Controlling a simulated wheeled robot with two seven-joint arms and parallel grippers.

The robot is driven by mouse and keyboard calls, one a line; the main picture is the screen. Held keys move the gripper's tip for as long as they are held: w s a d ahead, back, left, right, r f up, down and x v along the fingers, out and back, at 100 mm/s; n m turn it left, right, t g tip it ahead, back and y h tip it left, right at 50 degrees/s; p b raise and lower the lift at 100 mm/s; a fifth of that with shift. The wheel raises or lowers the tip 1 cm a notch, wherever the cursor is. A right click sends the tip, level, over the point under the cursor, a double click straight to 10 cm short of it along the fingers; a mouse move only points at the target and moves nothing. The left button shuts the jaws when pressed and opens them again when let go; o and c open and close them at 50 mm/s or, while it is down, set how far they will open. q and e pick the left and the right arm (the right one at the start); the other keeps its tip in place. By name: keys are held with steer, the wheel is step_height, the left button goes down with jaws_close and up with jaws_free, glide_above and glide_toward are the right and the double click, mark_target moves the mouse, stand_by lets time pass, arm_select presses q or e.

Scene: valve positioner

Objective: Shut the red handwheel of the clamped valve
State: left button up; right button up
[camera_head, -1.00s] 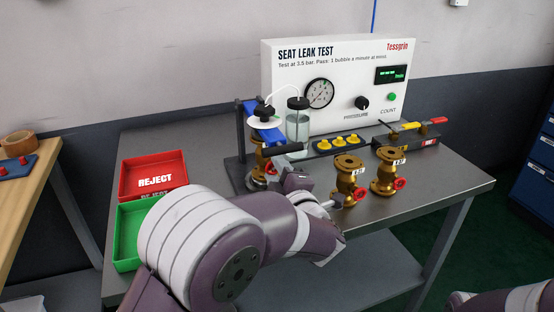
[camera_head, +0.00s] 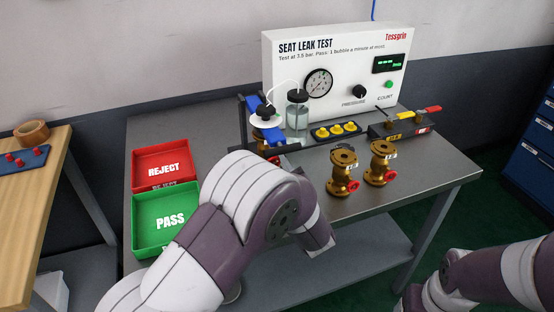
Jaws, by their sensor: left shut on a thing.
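The clamped valve (camera_head: 264,148) stands in the blue-topped clamp (camera_head: 254,104) at the front left of the leak tester. My left arm hides most of it. A small bit of the red handwheel (camera_head: 274,160) shows low beside the arm. My left gripper (camera_head: 279,150) is at the valve, mostly hidden behind my own forearm; it is shut on what appears to be the handwheel. How far the wheel is turned cannot be seen. My right arm is at the lower right, and its gripper is not in view.
Two loose brass valves (camera_head: 343,172) (camera_head: 380,164) with red handwheels stand right of my left arm. A red REJECT tray (camera_head: 161,153) and green PASS tray (camera_head: 146,215) lie left. The test box (camera_head: 335,65), a yellow-capped strip (camera_head: 335,131) and lever block (camera_head: 398,128) stand behind.

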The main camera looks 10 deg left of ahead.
arm_select(q)
steer(key=shift+f+m, duration=0.1)
steer(key=shift+m, duration=0.3)
steer(key=o, duration=1)
steer(key=shift+o, duration=0.2)
steer(key=shift+p, duration=0.3)
steer(key=v, duration=1.2)
steer(key=shift+s+d, duration=0.2)
steer(key=shift+s, duration=0.1)
